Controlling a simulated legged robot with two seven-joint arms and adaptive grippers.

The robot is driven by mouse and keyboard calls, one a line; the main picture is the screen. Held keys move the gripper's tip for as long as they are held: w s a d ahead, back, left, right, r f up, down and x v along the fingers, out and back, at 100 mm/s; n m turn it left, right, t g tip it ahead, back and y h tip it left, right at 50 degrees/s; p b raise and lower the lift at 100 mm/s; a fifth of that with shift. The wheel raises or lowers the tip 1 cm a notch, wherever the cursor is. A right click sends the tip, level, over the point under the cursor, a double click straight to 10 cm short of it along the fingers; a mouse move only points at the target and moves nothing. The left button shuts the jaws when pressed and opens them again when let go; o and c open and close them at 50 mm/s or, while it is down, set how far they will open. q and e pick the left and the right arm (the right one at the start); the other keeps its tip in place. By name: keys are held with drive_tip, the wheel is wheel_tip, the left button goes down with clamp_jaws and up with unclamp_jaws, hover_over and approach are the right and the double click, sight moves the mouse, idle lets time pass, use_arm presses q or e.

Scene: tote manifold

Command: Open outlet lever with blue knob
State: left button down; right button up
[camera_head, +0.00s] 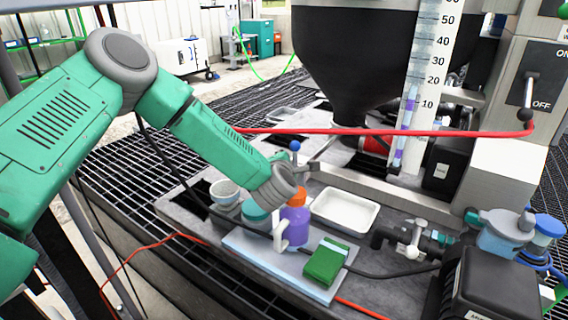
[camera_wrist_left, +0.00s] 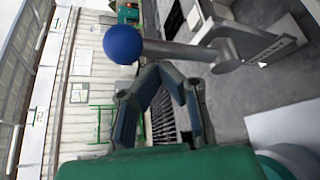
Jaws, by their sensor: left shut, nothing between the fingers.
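The blue knob (camera_head: 295,146) sits on the end of a grey lever at the foot of the dark hopper in the head view. In the left wrist view, the blue knob (camera_wrist_left: 123,44) is at upper left, and the grey lever bar (camera_wrist_left: 178,51) runs right from it to a pivot. My left gripper (camera_wrist_left: 164,72) is shut and empty. Its fingertips appear close beside the bar, between knob and pivot; I cannot tell whether they touch. In the head view my forearm reaches beside the lever and the fingers are hard to make out. My right gripper is not in view.
A red hose (camera_head: 370,132) crosses near the lever. Below stand a purple bottle with an orange cap (camera_head: 297,219), a white tray (camera_head: 345,211), a green box (camera_head: 325,262) and a cup (camera_head: 224,192). A clear scale column (camera_head: 424,75) stands right of the hopper (camera_head: 352,50).

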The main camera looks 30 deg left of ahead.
use_arm(q)
drive_tip(key=v, duration=1.1)
drive_tip(key=shift+s, duration=0.2)
drive_tip(key=shift+d+r, duration=0.1)
